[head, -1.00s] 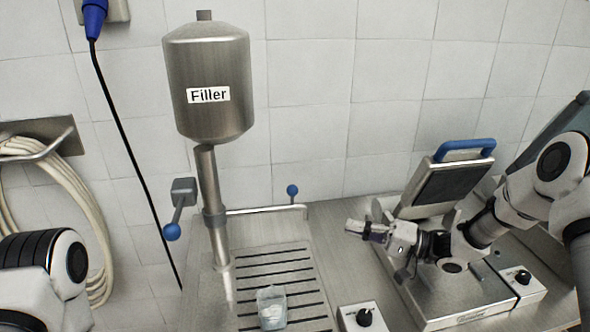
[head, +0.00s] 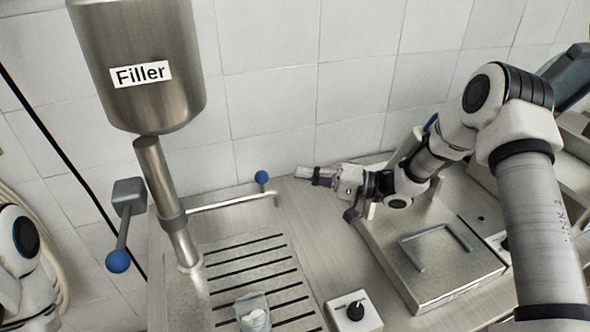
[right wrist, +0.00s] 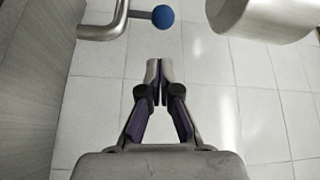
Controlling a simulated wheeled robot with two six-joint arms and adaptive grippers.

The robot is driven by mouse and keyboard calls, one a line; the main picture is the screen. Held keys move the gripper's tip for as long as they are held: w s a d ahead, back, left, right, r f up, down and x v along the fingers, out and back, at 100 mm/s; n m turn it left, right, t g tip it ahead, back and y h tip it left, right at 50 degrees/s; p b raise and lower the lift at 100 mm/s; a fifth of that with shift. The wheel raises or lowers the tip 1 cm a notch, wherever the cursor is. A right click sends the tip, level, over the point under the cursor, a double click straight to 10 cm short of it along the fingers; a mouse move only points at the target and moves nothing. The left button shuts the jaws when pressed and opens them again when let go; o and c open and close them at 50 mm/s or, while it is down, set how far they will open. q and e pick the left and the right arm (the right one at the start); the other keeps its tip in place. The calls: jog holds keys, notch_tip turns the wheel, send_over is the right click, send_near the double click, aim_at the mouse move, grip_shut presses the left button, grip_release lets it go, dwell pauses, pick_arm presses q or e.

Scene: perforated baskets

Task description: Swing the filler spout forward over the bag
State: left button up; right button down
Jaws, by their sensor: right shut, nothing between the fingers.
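The filler spout (head: 228,199) is a thin metal tube running from the filler column toward the back right, along the wall side of the slotted tray. A blue ball knob (head: 262,177) stands at its far end; it also shows in the right wrist view (right wrist: 163,16), beside the bent tube (right wrist: 118,18). The clear bag (head: 253,312) with whitish contents stands on the tray's front part, away from the spout. My right gripper (head: 304,172) is shut and empty, pointing left, a short gap right of the knob. Its closed fingers show in the right wrist view (right wrist: 159,70). My left gripper is out of view.
The filler tank (head: 140,85) hangs above the column (head: 165,195). A lever with a blue ball (head: 118,260) sticks out left of it. A dial box (head: 352,311) stands right of the slotted tray (head: 250,250). A sealer machine (head: 430,265) sits below my right arm. The tiled wall is close behind.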

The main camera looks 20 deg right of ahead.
jog(key=p+x, duration=0.2)
jog(key=x, duration=0.6)
jog(key=shift+a+p, duration=0.2)
jog(key=shift+p, duration=0.1)
jog(key=shift+s+r, duration=0.1)
jog(key=shift+r, duration=0.1)
jog(key=shift+f, duration=0.15)
